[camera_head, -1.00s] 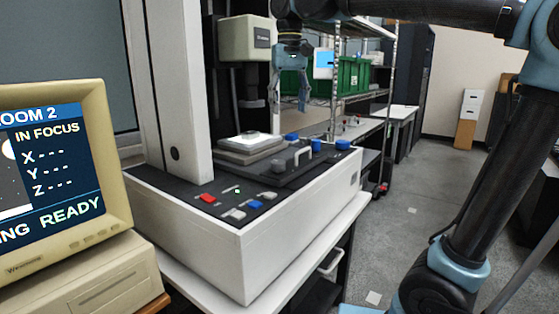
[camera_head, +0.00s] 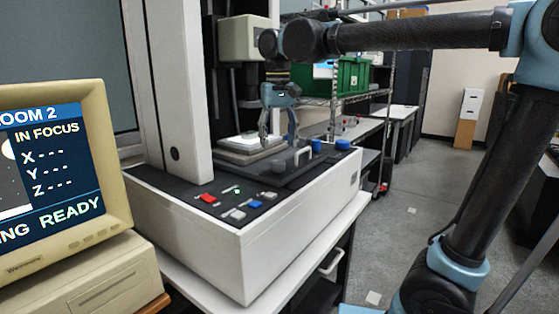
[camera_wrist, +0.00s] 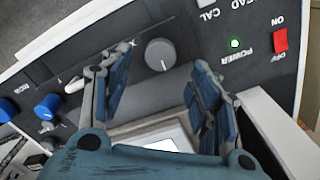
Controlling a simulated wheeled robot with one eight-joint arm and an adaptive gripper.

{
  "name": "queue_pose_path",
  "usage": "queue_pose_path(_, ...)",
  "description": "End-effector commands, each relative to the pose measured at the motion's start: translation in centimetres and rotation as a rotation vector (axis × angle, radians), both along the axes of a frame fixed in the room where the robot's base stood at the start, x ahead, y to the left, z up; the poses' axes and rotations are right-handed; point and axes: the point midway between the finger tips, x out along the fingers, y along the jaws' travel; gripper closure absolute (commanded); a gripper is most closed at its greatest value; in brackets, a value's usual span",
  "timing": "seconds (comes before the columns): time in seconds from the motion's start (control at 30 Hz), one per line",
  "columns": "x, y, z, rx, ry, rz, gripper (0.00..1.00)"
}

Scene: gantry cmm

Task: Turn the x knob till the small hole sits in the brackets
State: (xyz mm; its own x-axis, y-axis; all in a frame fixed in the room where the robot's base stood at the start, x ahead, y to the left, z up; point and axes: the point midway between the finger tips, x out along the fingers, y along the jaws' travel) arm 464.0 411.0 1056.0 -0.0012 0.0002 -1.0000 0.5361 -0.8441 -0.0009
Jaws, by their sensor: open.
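The measuring machine's black control deck (camera_head: 222,183) carries a grey knob (camera_head: 278,167) and blue knobs, two of them showing at the right (camera_head: 343,145) and behind the gripper's right side (camera_head: 316,145). My gripper (camera_head: 278,144) points down above the deck, open and empty. In the wrist view, the grey knob (camera_wrist: 160,54) lies ahead between the spread fingers, apart from them; a blue knob (camera_wrist: 47,106) is at the left. The monitor (camera_head: 50,190) reads "IN FOCUS", dashes for X, Y, Z, and "READY". Its left part, with a white shape, is cut off; no brackets are visible.
A lit stage (camera_head: 245,143) and a white column (camera_head: 172,90) stand left of my gripper. A light handle (camera_head: 303,155) rises from the deck. Red switch (camera_head: 207,198) and buttons sit in front. Shelving with a green crate (camera_head: 352,76) is behind.

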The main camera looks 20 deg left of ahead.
Motion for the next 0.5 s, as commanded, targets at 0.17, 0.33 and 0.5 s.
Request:
queue_pose_path(0.17,0.0,0.0,-3.0,0.0,0.0,0.0,0.44)
queue_pose_path(0.33,0.0,0.0,-5.1,0.0,0.0,0.0,0.44)
queue_pose_path(0.5,0.0,0.0,-6.1,0.0,0.0,0.0,0.44)
